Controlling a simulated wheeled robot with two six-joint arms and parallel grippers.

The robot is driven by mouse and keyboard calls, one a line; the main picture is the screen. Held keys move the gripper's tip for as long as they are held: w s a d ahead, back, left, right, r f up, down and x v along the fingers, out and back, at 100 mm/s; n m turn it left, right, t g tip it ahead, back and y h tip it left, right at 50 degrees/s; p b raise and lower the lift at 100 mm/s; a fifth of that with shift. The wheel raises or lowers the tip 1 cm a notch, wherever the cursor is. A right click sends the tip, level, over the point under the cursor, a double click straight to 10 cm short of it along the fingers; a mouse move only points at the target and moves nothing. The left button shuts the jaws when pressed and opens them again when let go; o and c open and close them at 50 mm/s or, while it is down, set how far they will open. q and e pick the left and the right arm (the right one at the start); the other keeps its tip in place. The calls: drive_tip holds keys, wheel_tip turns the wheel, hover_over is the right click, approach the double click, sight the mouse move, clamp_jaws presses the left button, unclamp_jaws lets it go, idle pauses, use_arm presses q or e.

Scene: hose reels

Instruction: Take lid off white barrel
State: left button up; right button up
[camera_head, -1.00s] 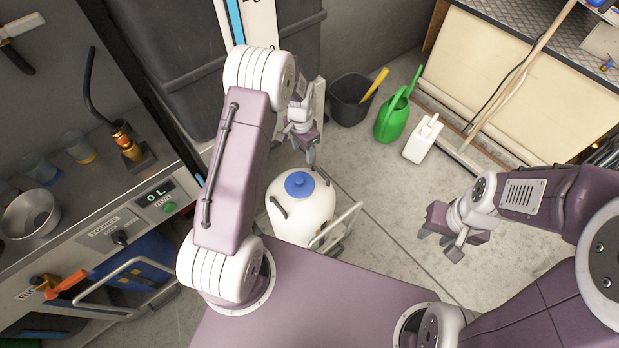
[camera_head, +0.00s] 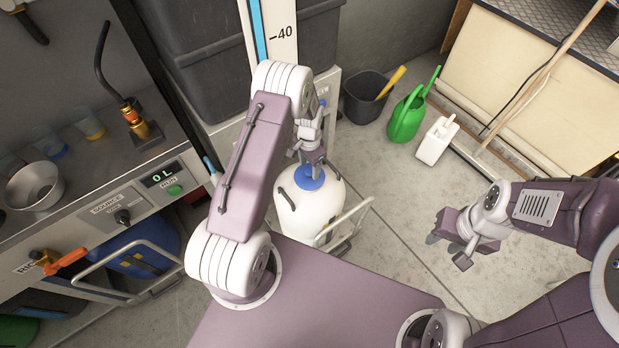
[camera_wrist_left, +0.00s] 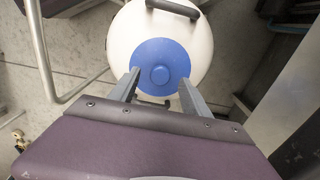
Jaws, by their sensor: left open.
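The white barrel (camera_head: 311,211) stands on the floor in front of my base, in a metal-handled carrier. Its round blue lid (camera_head: 308,180) with a small central knob sits on top. In the left wrist view the lid (camera_wrist_left: 160,62) lies ahead of my left gripper (camera_wrist_left: 159,82), whose two open fingers reach over the near side of the lid, one on each side of the knob. I cannot tell whether they touch it. In the head view my left gripper (camera_head: 313,163) is just above the lid. My right gripper (camera_head: 449,247) hangs empty over the floor, its fingers apart.
A dark bucket (camera_head: 367,98), a green watering can (camera_head: 407,118) and a white canister (camera_head: 437,142) stand behind the barrel to the right. A bench with a control panel (camera_head: 128,203) is at the left.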

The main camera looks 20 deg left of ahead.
use_arm(q)
wheel_tip(320, 180, down, 2)
drive_tip(key=shift+f, duration=0.15)
drive_tip(key=shift+c, duration=1.2)
clamp_jaws()
wheel_tip(320, 180, up, 5)
drive_tip(key=shift+w+r+p, duration=0.1)
drive_tip(key=shift+p, duration=0.75)
drive_tip(key=s+d+r+p, duration=0.1)
drive_tip(key=d+r+p, duration=0.1)
drive_tip(key=d+r, duration=0.4)
drive_tip(key=d, duration=0.5)
drive_tip(key=shift+s+d, duration=0.15)
drive_tip(key=shift+d, duration=0.15)
